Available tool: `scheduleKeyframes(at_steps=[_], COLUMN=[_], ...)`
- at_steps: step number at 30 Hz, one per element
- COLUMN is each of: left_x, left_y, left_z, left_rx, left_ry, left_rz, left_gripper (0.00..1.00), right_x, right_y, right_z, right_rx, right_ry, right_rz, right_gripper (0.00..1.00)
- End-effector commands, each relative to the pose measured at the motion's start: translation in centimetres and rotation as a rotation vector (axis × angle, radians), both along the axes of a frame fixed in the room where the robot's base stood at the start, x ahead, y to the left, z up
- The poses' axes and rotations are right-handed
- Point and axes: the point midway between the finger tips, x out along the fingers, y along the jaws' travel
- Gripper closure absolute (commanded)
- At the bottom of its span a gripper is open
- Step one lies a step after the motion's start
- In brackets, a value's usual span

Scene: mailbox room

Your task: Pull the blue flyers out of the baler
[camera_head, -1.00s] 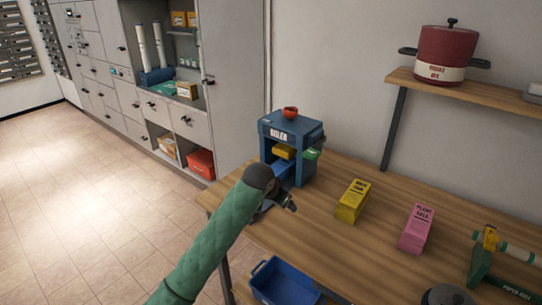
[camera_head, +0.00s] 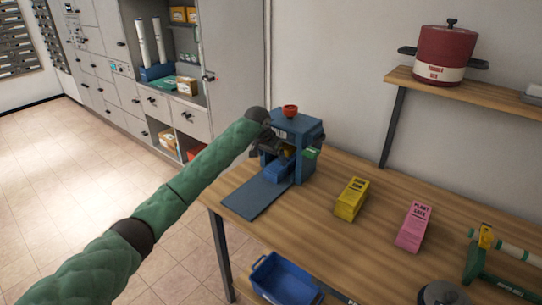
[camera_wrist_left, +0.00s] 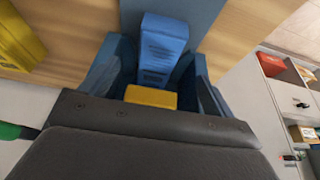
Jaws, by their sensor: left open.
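The blue baler (camera_head: 312,137) stands at the table's far left corner, its front open. The blue flyers (camera_head: 277,171) form a block low in its opening; their printed face also shows in the left wrist view (camera_wrist_left: 163,42). A flat slate-blue panel (camera_head: 257,197) lies on the table in front of the opening. My left gripper (camera_head: 284,149) is open, tilted down at the upper front of the opening, above the flyers. Its fingertips are partly hidden in the baler's shadow, and I cannot tell whether they touch anything. A yellow block (camera_wrist_left: 150,97) shows inside the baler. My right gripper is not in view.
A red knob (camera_head: 290,111) tops the baler, and a green part (camera_head: 311,153) sticks out at its right. A blue bin (camera_head: 284,279) is below the table's front edge.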

Motion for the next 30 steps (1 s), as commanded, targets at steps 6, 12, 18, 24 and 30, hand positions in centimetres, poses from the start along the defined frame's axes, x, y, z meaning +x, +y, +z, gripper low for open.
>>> scheduleKeyframes(at_steps=[6,12,18,24,30], left_x=[0.0,0.5,1.4,2.1,2.4], left_y=[-0.1,-0.5,-1.1,-1.6,-1.8], left_z=[-0.2,-1.7,-4.2,-6.3,-7.2], left_rx=[0.0,0.0,0.0,0.001,0.0], left_ry=[0.0,0.002,0.002,0.002,0.0], left_rz=[0.0,0.001,0.0,0.001,0.0], left_gripper=[0.11,0.11,0.11,0.11,0.11], right_x=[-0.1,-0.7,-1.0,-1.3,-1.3], right_y=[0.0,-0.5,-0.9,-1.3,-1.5], right_z=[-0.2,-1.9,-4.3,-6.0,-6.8], right_rx=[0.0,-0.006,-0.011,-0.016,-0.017], right_ry=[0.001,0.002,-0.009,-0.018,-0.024], right_rz=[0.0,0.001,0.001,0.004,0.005], right_gripper=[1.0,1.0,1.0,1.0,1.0])
